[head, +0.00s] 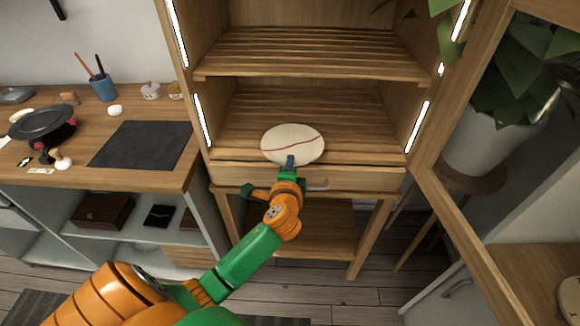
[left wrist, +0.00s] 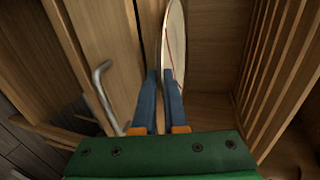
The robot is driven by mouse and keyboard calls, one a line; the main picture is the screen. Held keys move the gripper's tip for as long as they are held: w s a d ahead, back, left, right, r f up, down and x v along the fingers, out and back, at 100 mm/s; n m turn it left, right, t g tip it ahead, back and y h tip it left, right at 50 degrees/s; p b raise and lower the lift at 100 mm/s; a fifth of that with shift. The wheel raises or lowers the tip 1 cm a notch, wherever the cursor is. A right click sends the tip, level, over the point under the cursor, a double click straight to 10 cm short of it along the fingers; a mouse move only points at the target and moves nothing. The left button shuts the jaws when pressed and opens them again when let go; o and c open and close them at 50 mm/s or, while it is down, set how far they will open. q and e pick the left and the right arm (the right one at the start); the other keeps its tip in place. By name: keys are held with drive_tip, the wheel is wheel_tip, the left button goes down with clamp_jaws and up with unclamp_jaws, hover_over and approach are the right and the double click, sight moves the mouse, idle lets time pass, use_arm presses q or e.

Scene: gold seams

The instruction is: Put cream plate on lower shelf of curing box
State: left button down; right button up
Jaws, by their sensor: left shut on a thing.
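The cream plate (head: 291,143), oval in the head view with a dark red seam across it, is at the front of the lower shelf (head: 245,135) of the wooden curing box (head: 212,180). My left gripper (head: 290,161) is shut on the plate's near edge. In the left wrist view the plate (left wrist: 175,45) shows nearly edge-on between the blue fingers (left wrist: 160,92). I cannot tell whether the plate touches the shelf slats. My right gripper is not in view.
The upper slatted shelf (head: 310,55) is above the plate. A drawer with a metal handle (head: 316,184) is below; the handle also shows in the left wrist view (left wrist: 102,85). An open door frame (head: 470,230) and a potted plant (head: 490,130) stand right. A worktable (head: 90,178) is left.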

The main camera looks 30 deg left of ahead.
use_arm(q)
drive_tip(key=shift+r, duration=0.1)
drive_tip(key=c, duration=1)
unclamp_jaws()
drive_tip(key=shift+o, duration=0.2)
